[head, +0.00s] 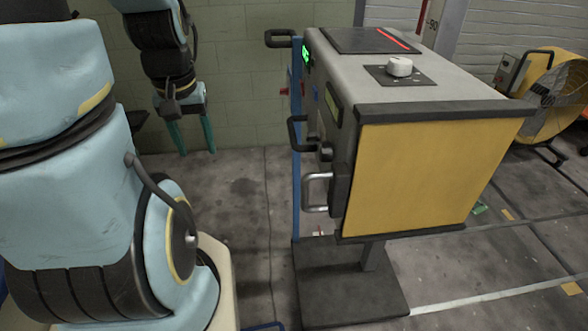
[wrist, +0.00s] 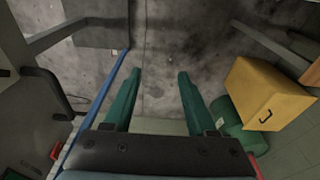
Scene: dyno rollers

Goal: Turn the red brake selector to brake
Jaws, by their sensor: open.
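The grey console (head: 345,75) with a yellow side stands in the middle of the head view. A small red part (head: 289,88) shows edge-on at its front face; it looks like the red brake selector, but its setting cannot be read. A red part (wrist: 57,149) also shows at the panel's edge at lower left in the wrist view. My gripper (head: 191,150) hangs left of the console front in the head view, teal fingers pointing down. In the wrist view my gripper (wrist: 160,75) is open and empty, with bare floor between its fingertips. It is apart from the console.
Black handles (head: 296,132) and a silver handle (head: 318,192) jut from the console front. A blue post (head: 296,185) runs beside it. A white knob (head: 399,66) sits on top. A yellow box (wrist: 262,95) and green drum (wrist: 235,120) stand at right in the wrist view.

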